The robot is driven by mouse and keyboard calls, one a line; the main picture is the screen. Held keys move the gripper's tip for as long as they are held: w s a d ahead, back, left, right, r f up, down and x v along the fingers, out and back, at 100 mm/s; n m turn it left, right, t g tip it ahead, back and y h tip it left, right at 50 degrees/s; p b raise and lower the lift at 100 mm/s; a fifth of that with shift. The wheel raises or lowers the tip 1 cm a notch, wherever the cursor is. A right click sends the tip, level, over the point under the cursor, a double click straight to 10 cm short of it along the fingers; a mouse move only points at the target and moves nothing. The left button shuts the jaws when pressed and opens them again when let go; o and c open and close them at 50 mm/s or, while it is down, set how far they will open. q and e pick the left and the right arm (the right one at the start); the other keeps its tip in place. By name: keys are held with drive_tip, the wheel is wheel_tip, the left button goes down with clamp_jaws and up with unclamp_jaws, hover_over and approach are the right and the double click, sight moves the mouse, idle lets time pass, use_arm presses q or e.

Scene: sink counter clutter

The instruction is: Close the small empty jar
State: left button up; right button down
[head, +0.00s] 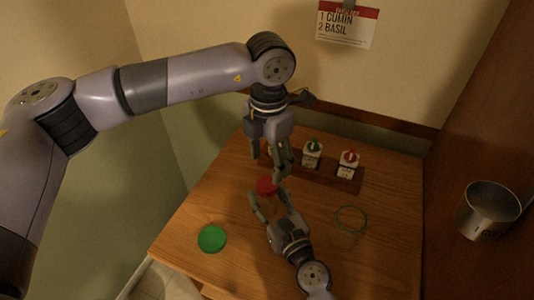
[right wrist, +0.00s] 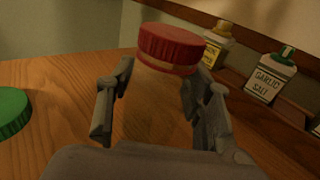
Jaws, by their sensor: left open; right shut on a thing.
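A small clear jar (right wrist: 155,105) stands between the fingers of my right gripper (head: 268,198), which is shut on it; wood tones show through its wall. A red lid (right wrist: 172,48) sits at the jar's mouth, looking roughly level; whether it is screwed tight I cannot tell. The red lid also shows in the head view (head: 266,186), where the jar body is mostly hidden. My left gripper (head: 268,166) is open, pointing down just above and behind the red lid, apart from it as far as I can see.
A green lid (head: 212,238) lies flat at the counter's left. A larger clear jar (head: 350,222) with a greenish rim stands open on the right. Spice bottles (head: 313,150) stand in a wooden rack (head: 342,180) at the back. A metal pot (head: 489,210) is at the far right.

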sight(267, 184)
use_arm(q)
drive_tip(key=n, duration=0.6)
drive_tip(key=shift+r+n, duration=0.15)
drive_tip(key=shift+n, duration=0.15)
drive_tip(key=n, duration=0.4)
drive_tip(key=shift+r, duration=0.1)
drive_tip(key=n, duration=0.6)
drive_tip(key=shift+a+r, duration=0.1)
drive_tip(key=shift+r, duration=0.05)
drive_tip(key=n, duration=0.6)
drive_tip(key=shift+r+n, duration=0.15)
drive_tip(key=shift+n, duration=0.15)
drive_tip(key=shift+f, duration=4)
drive_tip(key=shift+c, duration=0.2)
